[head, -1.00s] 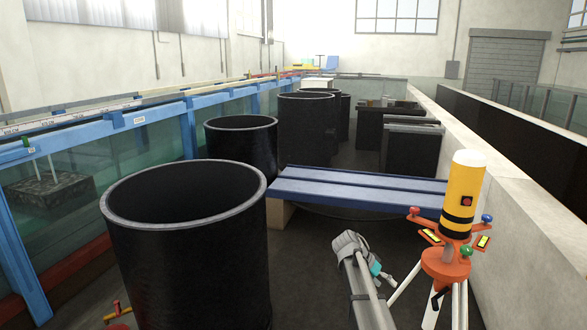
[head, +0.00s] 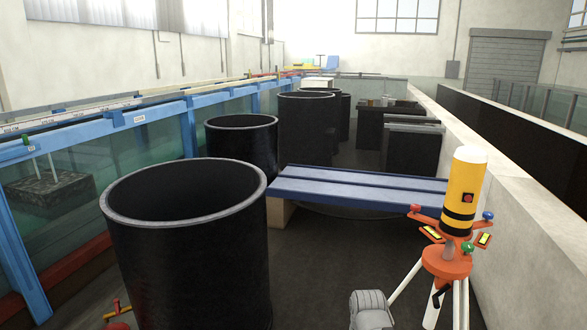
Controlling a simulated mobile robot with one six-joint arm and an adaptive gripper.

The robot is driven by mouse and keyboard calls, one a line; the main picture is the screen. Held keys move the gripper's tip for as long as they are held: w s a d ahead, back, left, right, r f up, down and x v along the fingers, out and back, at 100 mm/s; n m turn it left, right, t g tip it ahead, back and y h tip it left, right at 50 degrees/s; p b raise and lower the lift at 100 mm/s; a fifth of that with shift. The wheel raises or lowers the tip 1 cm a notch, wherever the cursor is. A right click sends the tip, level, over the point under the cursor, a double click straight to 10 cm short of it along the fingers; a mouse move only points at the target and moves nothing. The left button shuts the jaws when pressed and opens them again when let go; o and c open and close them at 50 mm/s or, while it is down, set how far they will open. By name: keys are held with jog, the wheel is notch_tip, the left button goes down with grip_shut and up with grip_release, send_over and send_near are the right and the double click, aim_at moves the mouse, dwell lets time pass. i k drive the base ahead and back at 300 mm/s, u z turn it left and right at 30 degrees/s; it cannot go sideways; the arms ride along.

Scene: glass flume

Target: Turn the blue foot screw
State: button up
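The blue foot screw (head: 487,216) is a small knob at the right rear of an orange levelling base (head: 446,262). A red foot screw (head: 415,209) is at the base's left, and a green foot screw (head: 467,248) faces the front. A yellow cylindrical instrument (head: 468,182) with black bands stands upright on the base, on a tripod with white legs (head: 406,281). Two yellow vials (head: 432,234) (head: 484,239) lie on the base. A grey rounded part of my arm shows at the bottom edge, left of the tripod. My gripper's fingers are not visible.
A low concrete wall (head: 520,232) runs close behind and right of the tripod. A blue bench (head: 350,187) stands left of it. Large black open cylinders (head: 190,260) fill the left, beside a blue-framed glass flume (head: 60,160).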

aim_at(487, 215)
jog(key=z, duration=0.55)
jog(key=k, duration=1.35)
jog(key=z, duration=0.95)
jog(key=i, duration=1.55)
jog(key=u, duration=0.45)
jog(key=i, duration=0.55)
jog(key=u, duration=0.5)
